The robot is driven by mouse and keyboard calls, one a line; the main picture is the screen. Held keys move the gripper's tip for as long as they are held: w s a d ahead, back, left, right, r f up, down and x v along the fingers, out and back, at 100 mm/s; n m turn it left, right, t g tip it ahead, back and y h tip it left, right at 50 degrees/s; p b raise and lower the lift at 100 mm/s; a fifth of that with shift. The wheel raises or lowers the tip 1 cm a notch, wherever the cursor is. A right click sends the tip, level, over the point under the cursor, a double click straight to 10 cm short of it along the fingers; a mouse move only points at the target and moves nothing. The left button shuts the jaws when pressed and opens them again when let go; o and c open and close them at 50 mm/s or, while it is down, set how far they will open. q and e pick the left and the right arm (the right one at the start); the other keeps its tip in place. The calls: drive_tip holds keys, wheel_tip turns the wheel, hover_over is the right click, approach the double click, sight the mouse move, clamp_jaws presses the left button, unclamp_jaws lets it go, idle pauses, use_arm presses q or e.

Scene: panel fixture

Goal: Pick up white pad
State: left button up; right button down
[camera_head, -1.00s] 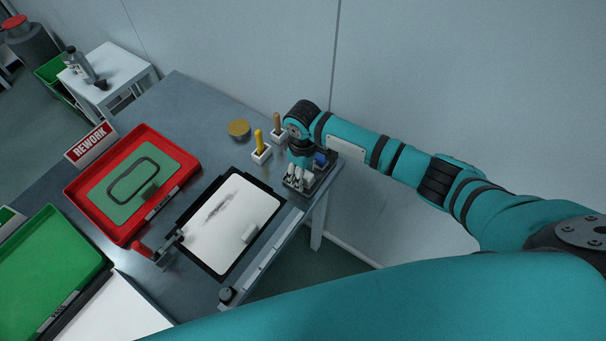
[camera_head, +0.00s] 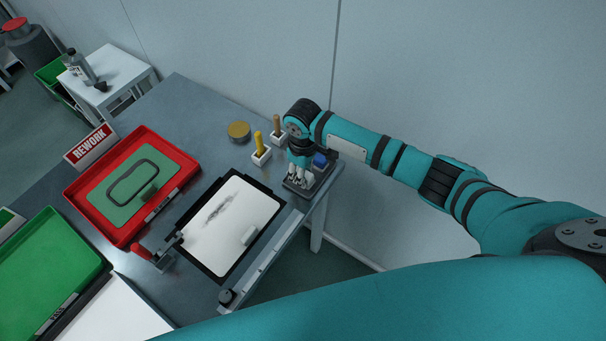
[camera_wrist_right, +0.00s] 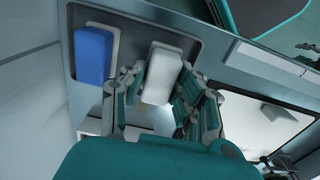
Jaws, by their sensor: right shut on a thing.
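The white pad (camera_wrist_right: 163,72) is a pale block in a grey tray (camera_wrist_right: 205,62), next to a blue pad (camera_wrist_right: 93,54). My right gripper (camera_wrist_right: 160,88) has its fingers on both sides of the white pad and is shut on it. In the head view my right gripper (camera_head: 298,182) points down into the dark tray (camera_head: 318,184) at the table's right end, and it hides most of the white pad. The blue pad (camera_head: 320,160) shows just behind it. My left gripper is not in view.
A yellow-handled tool (camera_head: 259,141) and a brown-handled one (camera_head: 277,124) stand close to my right gripper. A red tray (camera_head: 125,240) lies left.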

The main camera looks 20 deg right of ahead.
drive_tip(key=shift+r, duration=0.45)
drive_tip(key=shift+s+a+r+b, duration=0.15)
drive_tip(key=shift+s+r+b, duration=0.1)
drive_tip(key=shift+r, duration=0.2)
drive_tip(key=shift+s+a+r+b, duration=0.1)
drive_tip(key=shift+s+r+b, duration=0.1)
drive_tip(key=shift+r, duration=0.25)
drive_tip(key=s+a+b, duration=0.1)
drive_tip(key=s+a, duration=0.2)
drive_tip(key=s, duration=0.4)
drive_tip(key=s+a+r+b, duration=0.1)
drive_tip(key=s+a, duration=0.2)
drive_tip(key=s, duration=0.3)
drive_tip(key=shift+s+a+r, duration=0.15)
drive_tip(key=shift+s+r, duration=0.15)
drive_tip(key=shift+s, duration=0.05)
